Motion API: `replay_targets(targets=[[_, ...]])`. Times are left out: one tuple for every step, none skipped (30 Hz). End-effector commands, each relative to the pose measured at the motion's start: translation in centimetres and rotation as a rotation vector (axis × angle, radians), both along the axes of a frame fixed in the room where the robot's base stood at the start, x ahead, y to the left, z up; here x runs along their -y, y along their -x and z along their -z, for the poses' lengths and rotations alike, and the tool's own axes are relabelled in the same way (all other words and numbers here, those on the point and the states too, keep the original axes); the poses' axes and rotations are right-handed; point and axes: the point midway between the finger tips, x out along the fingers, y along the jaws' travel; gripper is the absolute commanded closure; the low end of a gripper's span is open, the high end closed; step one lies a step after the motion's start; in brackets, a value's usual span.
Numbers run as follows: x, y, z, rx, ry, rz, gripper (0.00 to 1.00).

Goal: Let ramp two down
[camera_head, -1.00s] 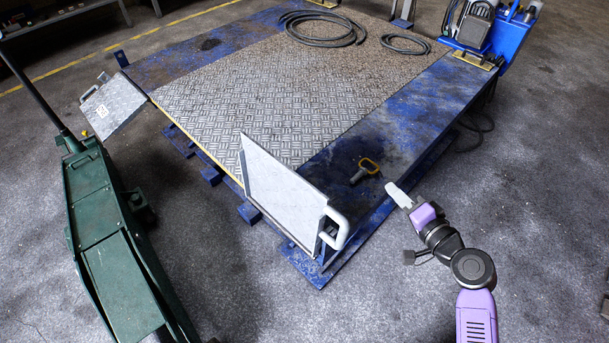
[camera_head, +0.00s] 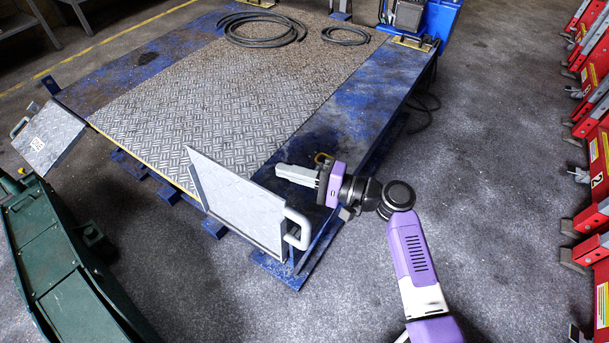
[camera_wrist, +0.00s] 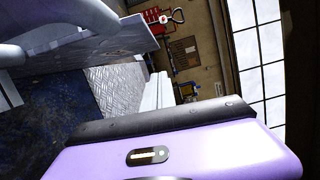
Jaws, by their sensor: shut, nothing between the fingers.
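A pale grey ramp plate (camera_head: 237,207) stands raised at the near edge of the blue lift platform (camera_head: 350,112). Its pale tubular handle (camera_head: 299,230) is on its right end. A second grey ramp (camera_head: 50,137), with a small label, slopes down at the platform's left corner. I cannot read a number on either plate. My gripper (camera_head: 282,171) is shut and empty, above the platform just behind the raised plate, its fingers pointing left. In the wrist view the raised plate (camera_wrist: 105,42) lies to the left, apart from the fingers (camera_wrist: 157,90).
A yellow-handled pin (camera_head: 322,157) on the platform is mostly hidden behind my gripper. A green trolley jack (camera_head: 70,265) stands at the lower left. Red numbered stands (camera_head: 597,165) line the right side. Coiled hoses (camera_head: 262,30) lie at the back. Floor right of the platform is clear.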

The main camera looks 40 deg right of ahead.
Motion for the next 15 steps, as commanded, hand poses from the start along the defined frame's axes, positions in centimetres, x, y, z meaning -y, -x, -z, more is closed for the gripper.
replay_targets(targets=[[-0.6, -0.9, -0.1, 0.001, 0.001, -0.003, 1.0], [-1.0, -1.4, -0.1, 0.001, 0.001, -0.004, 1.0], [-1.4, -2.0, -0.1, 0.001, 0.001, -0.003, 1.0], [-1.6, -2.5, -0.1, 0.001, 0.001, -0.003, 1.0], [-1.9, -2.9, -0.1, 0.001, 0.001, -0.003, 1.0], [-2.6, -2.3, -0.1, -0.002, 0.0, -0.002, 1.0], [-3.1, -2.1, -0.1, -0.002, 0.0, -0.002, 1.0], [-3.5, -2.0, -0.2, -0.002, 0.0, -0.002, 1.0], [-3.9, -1.8, -0.2, -0.001, 0.0, -0.001, 1.0], [-4.2, -1.7, -0.2, -0.002, 0.0, -0.001, 1.0], [-4.5, -1.6, -0.3, -0.001, 0.001, -0.001, 1.0], [-4.8, -1.6, -0.3, -0.001, 0.001, -0.001, 1.0], [-5.0, -1.5, -0.3, -0.001, 0.001, -0.001, 1.0], [-5.1, -1.4, -0.3, -0.001, 0.001, 0.0, 1.0], [-5.3, -1.4, -0.3, -0.001, 0.001, 0.0, 1.0]])
